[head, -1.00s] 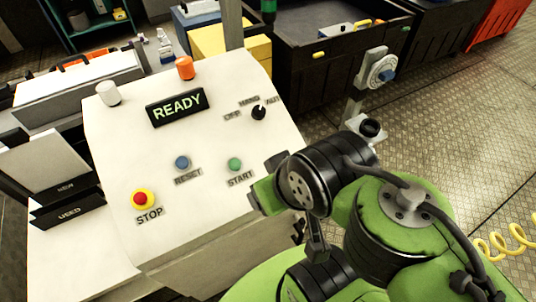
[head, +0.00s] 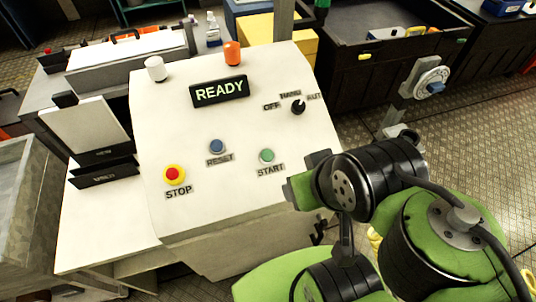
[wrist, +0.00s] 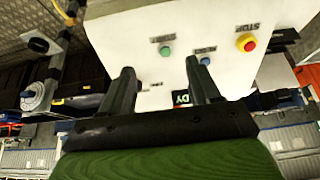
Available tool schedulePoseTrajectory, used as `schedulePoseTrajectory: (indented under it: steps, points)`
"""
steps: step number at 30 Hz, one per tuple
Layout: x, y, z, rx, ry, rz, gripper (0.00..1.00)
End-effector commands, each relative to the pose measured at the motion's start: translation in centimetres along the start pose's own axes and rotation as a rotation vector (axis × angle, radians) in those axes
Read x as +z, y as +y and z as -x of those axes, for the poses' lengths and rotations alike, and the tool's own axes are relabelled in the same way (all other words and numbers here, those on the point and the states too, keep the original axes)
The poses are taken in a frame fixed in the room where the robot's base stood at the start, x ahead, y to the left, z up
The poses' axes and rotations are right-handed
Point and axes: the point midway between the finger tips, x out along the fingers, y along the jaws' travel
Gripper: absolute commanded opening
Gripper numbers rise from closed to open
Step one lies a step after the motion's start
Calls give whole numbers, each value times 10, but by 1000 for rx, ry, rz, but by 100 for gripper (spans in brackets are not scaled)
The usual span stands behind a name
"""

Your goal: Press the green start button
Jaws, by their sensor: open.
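The green start button (head: 267,155) is on the sloped white control panel (head: 300,200), above the label START. In the wrist view the green button (wrist: 165,51) shows upside down, beyond and between the two fingers. My gripper (wrist: 160,75) is open and empty, with its dark fingers spread apart and pointing toward the panel. I cannot tell how far its tips are from the panel.
A blue reset button (head: 217,146) and a red stop button (head: 173,174) on yellow sit left of the start button. A black selector knob (head: 298,107) is above right. The display (head: 220,91) reads READY. A bracket with a grey dial (head: 431,82) stands right of the panel.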

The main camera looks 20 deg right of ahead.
Motion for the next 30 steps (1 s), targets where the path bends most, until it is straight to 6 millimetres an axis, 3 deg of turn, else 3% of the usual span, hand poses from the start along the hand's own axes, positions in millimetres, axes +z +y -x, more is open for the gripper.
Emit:
schedulePoseTrajectory:
  steps: [1, 12, 30]
  points:
    - [0, 0, 0, 0, 0, 0, 53]
    - [0, 0, 0, 0, 0, 0, 0]
    - [0, 0, 0, 0, 0, 0, 0]
